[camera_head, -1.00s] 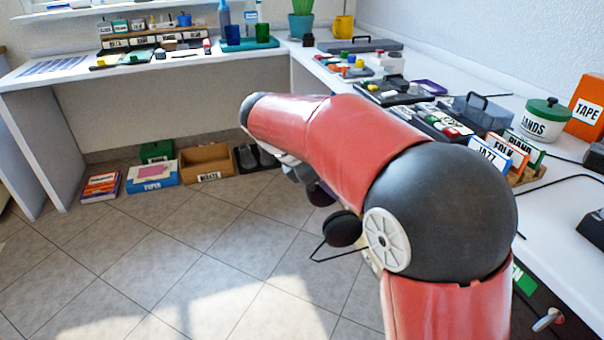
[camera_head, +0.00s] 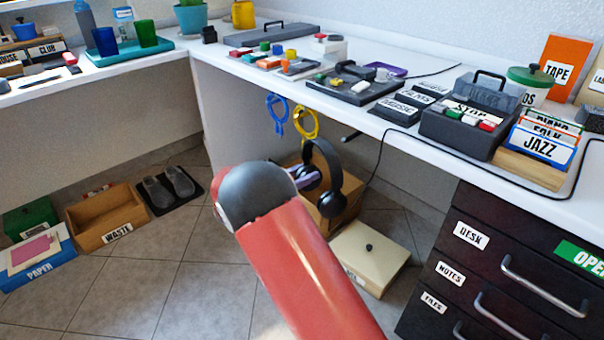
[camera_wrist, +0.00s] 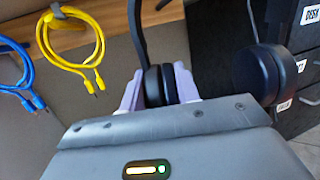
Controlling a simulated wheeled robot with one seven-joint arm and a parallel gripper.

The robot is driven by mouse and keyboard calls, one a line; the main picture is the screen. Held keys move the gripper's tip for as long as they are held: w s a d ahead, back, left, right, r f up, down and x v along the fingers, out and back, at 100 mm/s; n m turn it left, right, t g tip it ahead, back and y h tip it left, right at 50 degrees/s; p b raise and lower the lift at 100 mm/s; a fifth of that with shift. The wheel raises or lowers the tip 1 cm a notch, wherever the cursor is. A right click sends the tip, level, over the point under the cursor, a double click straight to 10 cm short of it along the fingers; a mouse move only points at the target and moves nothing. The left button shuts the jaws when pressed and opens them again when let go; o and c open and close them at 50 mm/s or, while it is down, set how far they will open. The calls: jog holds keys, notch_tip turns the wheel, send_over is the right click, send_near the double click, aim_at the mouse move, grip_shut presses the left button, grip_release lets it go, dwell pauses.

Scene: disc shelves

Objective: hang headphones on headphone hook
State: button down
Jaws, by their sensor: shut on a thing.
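The black headphones (camera_head: 336,167) hang in the air below the right-hand desk's front edge, band upward. My gripper (camera_head: 304,178), with pale purple fingers, is shut on one ear cup. In the wrist view the fingers of my gripper (camera_wrist: 157,88) press on both sides of that held ear cup (camera_wrist: 153,86), and the other ear cup (camera_wrist: 262,75) is free at the right. A short dark peg (camera_head: 351,137) under the desk edge, right of the headphones, looks like the headphone hook. The headphones are apart from it in the head view.
Blue (camera_head: 278,114) and yellow (camera_head: 306,124) cable loops hang under the desk, left of the peg. A dark drawer cabinet (camera_head: 470,270) stands at the right. A cream box (camera_head: 370,258) lies on the floor below. A black cord (camera_head: 381,160) hangs from the desk.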

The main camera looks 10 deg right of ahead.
jog(key=w+d+f+b, duration=0.1)
jog(key=w+d+b, duration=0.1)
jog(key=w+d, duration=0.4)
jog(key=shift+w+d+f, duration=0.15)
jog(key=shift+w+d, duration=0.15)
jog(key=shift+d, duration=1.3)
dwell(0.5)
jog(key=c, duration=0.9)
grip_release()
jog(key=shift+c, duration=0.2)
jog(key=shift+f, duration=0.1)
